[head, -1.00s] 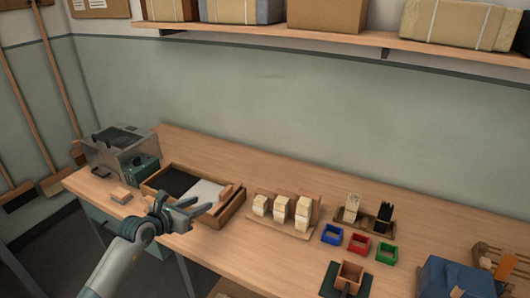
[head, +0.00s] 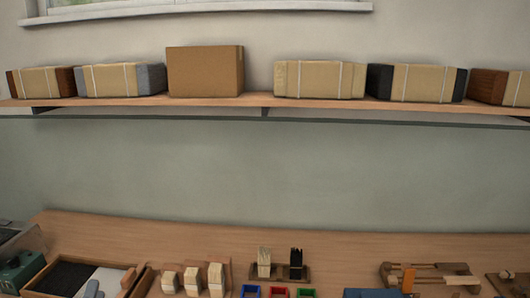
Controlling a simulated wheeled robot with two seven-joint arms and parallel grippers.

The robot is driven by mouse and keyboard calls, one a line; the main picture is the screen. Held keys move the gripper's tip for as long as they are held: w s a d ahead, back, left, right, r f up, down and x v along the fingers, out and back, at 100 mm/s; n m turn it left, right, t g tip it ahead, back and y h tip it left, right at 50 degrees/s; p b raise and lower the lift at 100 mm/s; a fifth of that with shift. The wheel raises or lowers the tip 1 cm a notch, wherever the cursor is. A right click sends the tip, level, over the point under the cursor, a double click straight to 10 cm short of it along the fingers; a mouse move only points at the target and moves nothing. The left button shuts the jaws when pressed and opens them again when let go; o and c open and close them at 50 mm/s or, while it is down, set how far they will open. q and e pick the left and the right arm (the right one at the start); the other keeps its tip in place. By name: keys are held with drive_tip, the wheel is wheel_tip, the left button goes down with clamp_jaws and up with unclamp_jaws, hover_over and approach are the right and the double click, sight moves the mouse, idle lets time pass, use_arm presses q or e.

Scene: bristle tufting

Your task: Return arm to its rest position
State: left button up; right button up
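Only the blue-grey tip of my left gripper (head: 93,289) shows, at the bottom edge of the head view in front of the tray with the dark and white areas. The rest of the gripper and its arm are cut off below the frame. I cannot tell how far apart its fingers are, and I see nothing held. My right gripper is not in view.
The wooden bench (head: 200,232) runs along the bottom. On it are the wooden tray (head: 125,282), several pale blocks (head: 217,278), small blue (head: 250,291), red (head: 279,292) and green (head: 305,293) bins, and wooden fixtures (head: 430,276) at right. A shelf with boxes is above.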

use_arm(q)
drive_tip(key=s+f+n+g+y, duration=0.4)
drive_tip(key=s+f+n+g, duration=0.65)
drive_tip(key=f+n, duration=0.45)
drive_tip(key=s+d+f+g+h, duration=0.4)
drive_tip(key=s+d+f, duration=0.2)
drive_tip(key=s+d, duration=0.25)
drive_tip(key=s+d+f+g+h, duration=0.4)
drive_tip(key=s+d+f, duration=0.2)
drive_tip(key=s+d, duration=0.25)
wheel_tip(320, 180, down, 30)
drive_tip(key=s+b, duration=0.1)
drive_tip(key=s, duration=0.1)
drive_tip(key=s+a+f+g, duration=0.1)
drive_tip(key=s+f, duration=0.8)
drive_tip(key=s+a+f+g+b, duration=0.1)
drive_tip(key=s+a+f, duration=0.1)
drive_tip(key=s+f, duration=0.6)
drive_tip(key=shift+s+a+f+y, duration=0.3)
drive_tip(key=shift+s+f, duration=0.1)
drive_tip(key=shift+s, duration=0.05)
